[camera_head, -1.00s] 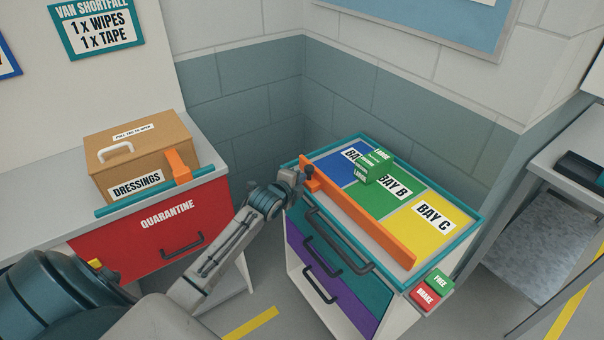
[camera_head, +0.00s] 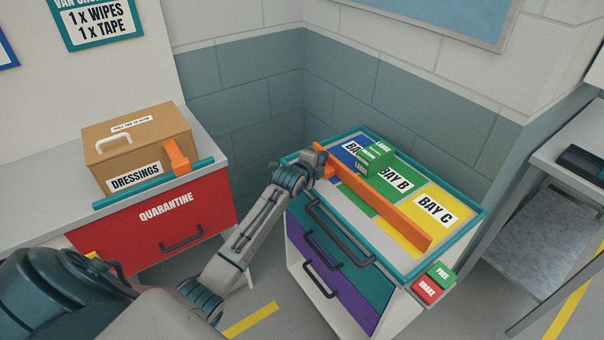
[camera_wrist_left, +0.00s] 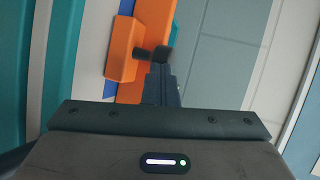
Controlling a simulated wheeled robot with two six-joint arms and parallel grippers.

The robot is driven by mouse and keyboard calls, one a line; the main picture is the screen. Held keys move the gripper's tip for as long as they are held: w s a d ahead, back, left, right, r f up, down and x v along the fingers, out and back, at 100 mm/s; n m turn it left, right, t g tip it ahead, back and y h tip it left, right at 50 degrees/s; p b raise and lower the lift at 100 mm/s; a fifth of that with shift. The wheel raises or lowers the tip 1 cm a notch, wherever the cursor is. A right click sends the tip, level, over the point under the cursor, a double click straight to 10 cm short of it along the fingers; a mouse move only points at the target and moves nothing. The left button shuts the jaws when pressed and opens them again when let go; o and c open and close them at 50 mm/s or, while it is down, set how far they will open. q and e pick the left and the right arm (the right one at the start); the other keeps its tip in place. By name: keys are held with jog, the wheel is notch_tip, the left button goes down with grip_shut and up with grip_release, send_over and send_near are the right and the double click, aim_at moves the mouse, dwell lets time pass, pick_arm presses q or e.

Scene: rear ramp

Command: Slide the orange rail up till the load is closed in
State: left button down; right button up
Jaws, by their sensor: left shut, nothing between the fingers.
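The orange rail (camera_head: 384,206) lies across the blue, green and yellow bays on the cart top, with coloured strips showing on its near side. The load, a green box labelled LARGE (camera_head: 375,158), stands just behind the rail near the blue and green bays; whether they touch is unclear. My left gripper (camera_head: 322,162) is shut at the rail's left end; its fingers (camera_wrist_left: 160,75) are beside the rail's orange end block (camera_wrist_left: 122,48) in the left wrist view, with nothing held between them. My right gripper is not in view.
The cart top has a raised teal rim (camera_head: 458,246). FREE (camera_head: 441,273) and BRAKE (camera_head: 426,290) buttons sit at its near right corner. A DRESSINGS box (camera_head: 138,150) stands on the counter at left. Walls close in behind the cart.

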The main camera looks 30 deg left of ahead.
pick_arm(q)
jog(key=w+d+b, duration=0.1)
jog(key=w, duration=0.2)
jog(key=w+d+b, duration=0.1)
jog(key=w, duration=0.2)
jog(key=w+d+b, duration=0.1)
jog(key=w+d, duration=0.1)
jog(key=w, duration=0.1)
jog(key=shift+w+f+b, duration=0.1)
jog(key=shift+w+b, duration=0.15)
jog(key=shift+b, duration=0.1)
jog(key=shift+w+d, duration=0.1)
jog(key=shift+w, duration=0.25)
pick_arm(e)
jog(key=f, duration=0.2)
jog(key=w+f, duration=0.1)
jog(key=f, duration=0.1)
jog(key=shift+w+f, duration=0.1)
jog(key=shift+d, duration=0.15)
